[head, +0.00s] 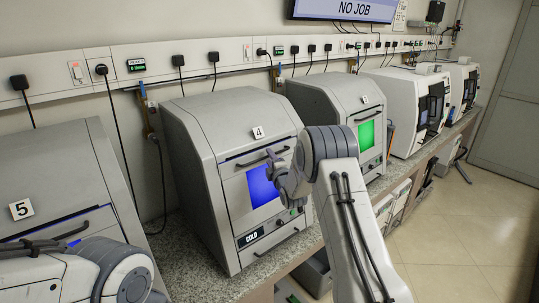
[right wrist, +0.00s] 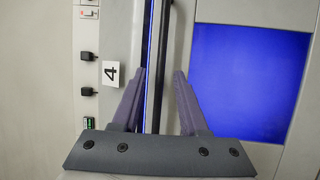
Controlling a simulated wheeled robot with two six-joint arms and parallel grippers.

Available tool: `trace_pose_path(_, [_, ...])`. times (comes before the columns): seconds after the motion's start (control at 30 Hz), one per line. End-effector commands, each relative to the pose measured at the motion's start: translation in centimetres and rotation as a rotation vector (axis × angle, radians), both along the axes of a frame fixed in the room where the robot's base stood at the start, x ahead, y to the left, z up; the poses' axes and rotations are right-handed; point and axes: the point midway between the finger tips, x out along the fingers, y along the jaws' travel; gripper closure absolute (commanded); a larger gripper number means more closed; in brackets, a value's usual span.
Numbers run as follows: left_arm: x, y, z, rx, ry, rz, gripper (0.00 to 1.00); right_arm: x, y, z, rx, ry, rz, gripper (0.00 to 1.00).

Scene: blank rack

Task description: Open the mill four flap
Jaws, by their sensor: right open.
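Mill four is the grey cabinet (head: 200,140) with the "4" label (head: 258,132) in the middle of the head view. Its front flap (head: 234,197) has a blue window (head: 262,187) and looks closed. A dark bar handle (head: 250,160) runs along the flap's top. My right gripper (head: 273,168) is in front of the handle's right part and hides some of it. In the right wrist view, the open fingers (right wrist: 160,74) stand on either side of the dark handle bar (right wrist: 160,35); contact cannot be told. My left gripper is out of view.
Mill five (head: 60,180) stands at the left, behind my left arm. A similar mill with a green window (head: 366,134) stands close on the right. White machines (head: 400,95) follow along the bench. Open floor (head: 460,230) lies at the right.

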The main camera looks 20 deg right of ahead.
Motion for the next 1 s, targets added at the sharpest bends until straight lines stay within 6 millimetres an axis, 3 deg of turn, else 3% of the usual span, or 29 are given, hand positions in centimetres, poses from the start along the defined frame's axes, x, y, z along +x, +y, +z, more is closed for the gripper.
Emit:
trace_pose_path(0.33, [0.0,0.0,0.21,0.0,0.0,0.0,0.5,0.47,0.01,-0.07,0.001,0.0,0.0,0.56])
trace_pose_path(0.37, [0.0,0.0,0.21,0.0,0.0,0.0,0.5,0.47,0.01,-0.07,0.001,0.0,0.0,0.6])
trace_pose_path(0.47, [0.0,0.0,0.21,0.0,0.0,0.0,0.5,0.46,0.01,-0.06,0.001,0.0,0.0,0.99])
trace_pose_path(1.0, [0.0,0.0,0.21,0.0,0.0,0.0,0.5,0.43,-0.02,-0.1,0.001,0.001,0.0,1.0])
